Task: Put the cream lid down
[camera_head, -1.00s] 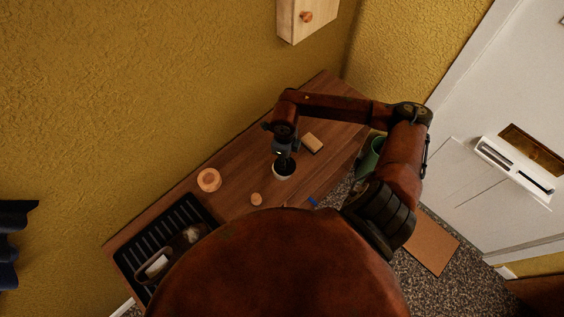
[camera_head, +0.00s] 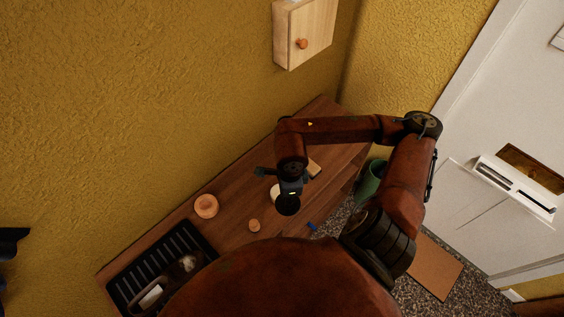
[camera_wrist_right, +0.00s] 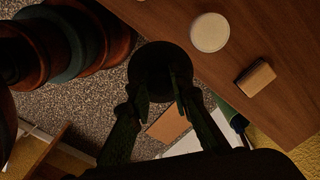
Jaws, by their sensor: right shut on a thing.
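My right gripper (camera_head: 288,190) is over the wooden table, shut on a dark round lid-like disc (camera_head: 288,205). In the wrist view this disc (camera_wrist_right: 162,64) sits between the fingers, dark and in shadow, with floor and table edge behind it. A cream round thing (camera_wrist_right: 209,32) rests on the table, apart from the disc. In the head view the gripper partly hides the cream thing (camera_head: 275,192). My left gripper is not in view.
On the table (camera_head: 232,222) are a wooden round (camera_head: 206,206), a small wooden piece (camera_head: 254,225), a tan block (camera_head: 314,168), a blue item (camera_head: 312,226) and a black slatted tray (camera_head: 120,292). A green bin (camera_head: 370,182) stands beyond the right end. A cabinet (camera_head: 290,40) hangs above.

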